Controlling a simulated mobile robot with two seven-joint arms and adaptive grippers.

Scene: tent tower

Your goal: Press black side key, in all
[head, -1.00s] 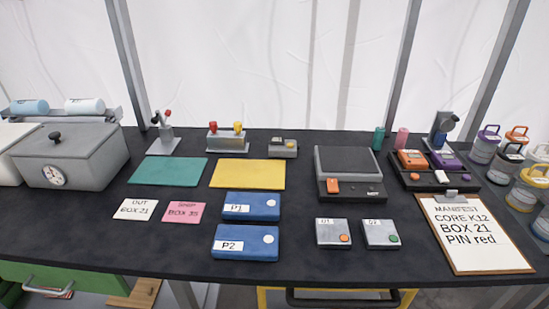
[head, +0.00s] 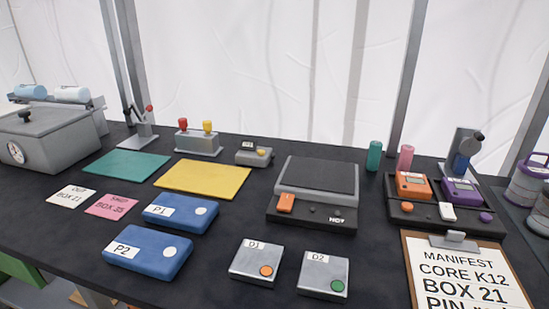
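A scale-like device (head: 315,190) with a grey body and dark top plate stands mid-table. Its black front edge carries an orange key (head: 286,203), small dark round keys (head: 312,210) and a white mark too small to read surely. To its right a black base (head: 447,221) holds an orange module (head: 412,187) and a purple module (head: 461,192). An orange button (head: 406,208), a white key (head: 447,212) and a purple button (head: 486,217) sit on its front. I cannot make out a clear black side key. Neither of my grippers is in view.
Blue boxes P1 (head: 180,222) and P2 (head: 140,254), and grey boxes D1 (head: 256,257) and D2 (head: 322,278), lie in front. A clipboard (head: 465,270) lies front right. Teal (head: 127,164) and yellow (head: 214,174) mats lie left. Red and yellow levers (head: 197,140) stand behind.

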